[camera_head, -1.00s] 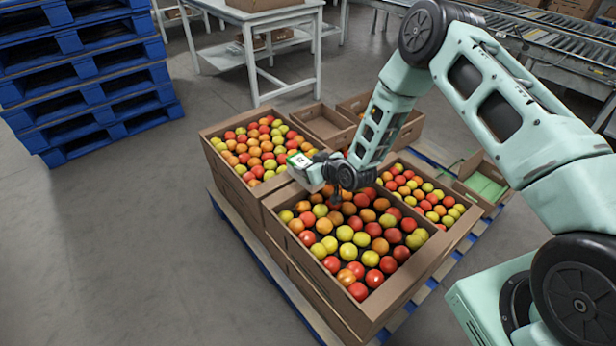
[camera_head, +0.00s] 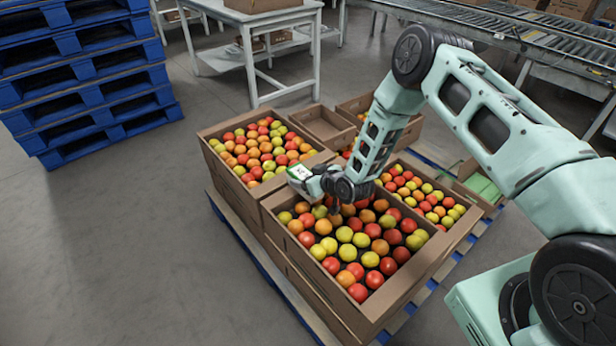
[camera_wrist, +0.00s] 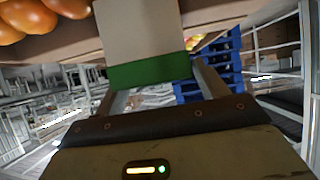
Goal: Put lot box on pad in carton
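The lot box (camera_head: 299,172) is small and white with green. In the wrist view the lot box (camera_wrist: 140,35) shows a pale face and a green band, between the two fingers of my gripper (camera_wrist: 155,82). My gripper (camera_head: 309,180) is shut on it in the head view, above the rim between two tomato cartons. The green pad (camera_head: 484,188) lies in a small open carton (camera_head: 463,186) at the right, partly hidden by my arm. The lot box is well to the left of that carton.
Large tomato cartons (camera_head: 388,300) stand on a blue-edged pallet (camera_head: 255,258). An empty open carton (camera_head: 326,124) is behind them. Stacked blue pallets (camera_head: 95,75) stand at the left, a white table (camera_head: 262,50) at the back. The floor at left is clear.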

